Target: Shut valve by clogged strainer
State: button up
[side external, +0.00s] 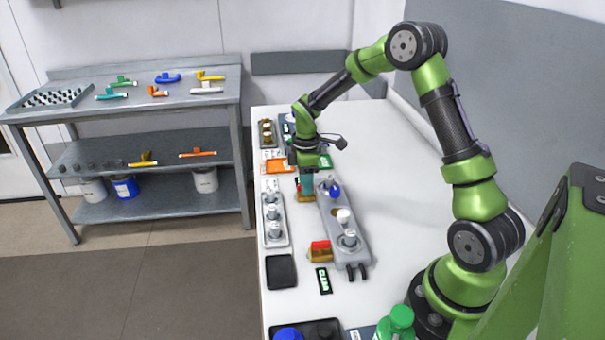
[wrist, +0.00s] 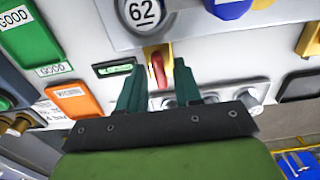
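In the wrist view a valve with a red lever (wrist: 157,68) on a yellow body sits at the edge of a grey panel (wrist: 200,32), below a round dial reading 62 (wrist: 141,12). My gripper (wrist: 160,82) is open, with one teal finger on each side of the red lever and a visible gap around it. In the side view my gripper (side external: 306,190) points down at the left edge of the long grey unit (side external: 334,236), and the fingers hide most of the valve. Which strainer is clogged cannot be told.
A red and yellow block (side external: 320,251) sits by the unit's near end, beside a CLEAR sign (side external: 324,281). A tray with several round fittings (side external: 273,213) lies left. An orange tray (wrist: 74,98) and green bin (wrist: 28,36) are close. The table right of the unit is clear.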

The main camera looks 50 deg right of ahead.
grip_shut()
jog(key=shift+m, duration=0.3)
jog(key=m, duration=0.6)
jog(key=shift+r+m, duration=0.1)
jog(key=shift+m, duration=0.2)
jog(key=m, duration=1)
jog(key=shift+m, duration=0.3)
jog(key=shift+o, duration=0.9)
grip_release()
